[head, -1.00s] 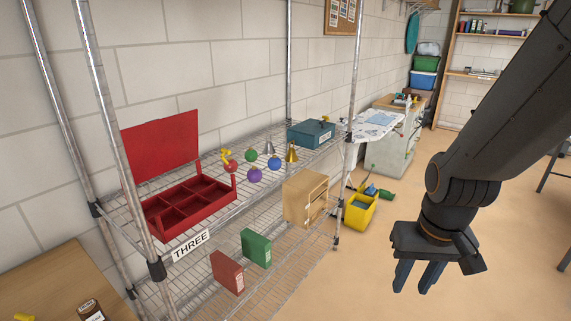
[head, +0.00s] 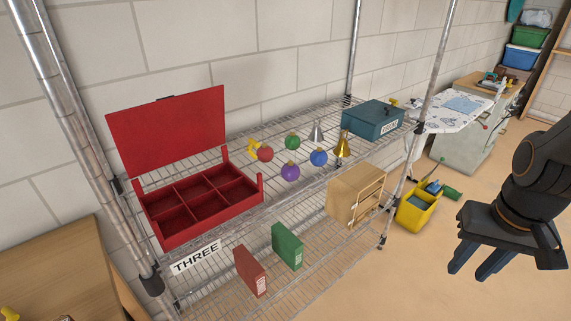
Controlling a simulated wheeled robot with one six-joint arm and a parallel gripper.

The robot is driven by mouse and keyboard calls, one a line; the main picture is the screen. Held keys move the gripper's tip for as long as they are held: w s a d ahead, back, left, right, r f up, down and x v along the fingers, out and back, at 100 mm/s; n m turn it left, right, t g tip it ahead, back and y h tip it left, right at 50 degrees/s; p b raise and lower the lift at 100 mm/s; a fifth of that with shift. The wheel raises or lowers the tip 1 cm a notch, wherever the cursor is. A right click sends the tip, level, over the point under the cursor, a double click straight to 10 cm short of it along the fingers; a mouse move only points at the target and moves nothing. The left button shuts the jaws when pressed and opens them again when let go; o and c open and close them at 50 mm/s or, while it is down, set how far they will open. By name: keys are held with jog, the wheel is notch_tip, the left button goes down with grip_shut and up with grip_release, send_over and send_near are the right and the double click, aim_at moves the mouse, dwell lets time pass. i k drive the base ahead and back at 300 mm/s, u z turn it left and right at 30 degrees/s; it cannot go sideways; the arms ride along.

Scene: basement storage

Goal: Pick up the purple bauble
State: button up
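The purple bauble (head: 290,171) rests on the upper wire shelf (head: 238,207) of the metal rack, near its front edge. A red bauble (head: 265,154) and a green bauble (head: 292,142) are behind it to the left and just behind it. A blue bauble (head: 318,157) is close on its right. My gripper (head: 480,268) is at the right of the head view, well apart from the rack, pointing down. Its two blue fingers show a narrow gap between them, and nothing is seen in it.
An open red compartment box (head: 262,190) stands left of the baubles. Silver and gold bells (head: 342,147) and a teal box (head: 372,120) are to the right. A rack post (head: 422,105) stands at the front right. Books and a wooden cabinet (head: 345,198) sit below.

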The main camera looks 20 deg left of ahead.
aim_at(290, 172)
jog(key=u, duration=0.45)
jog(key=i, duration=0.6)
jog(key=u, duration=1.1)
jog(key=i, duration=0.4)
jog(key=u, duration=0.4)
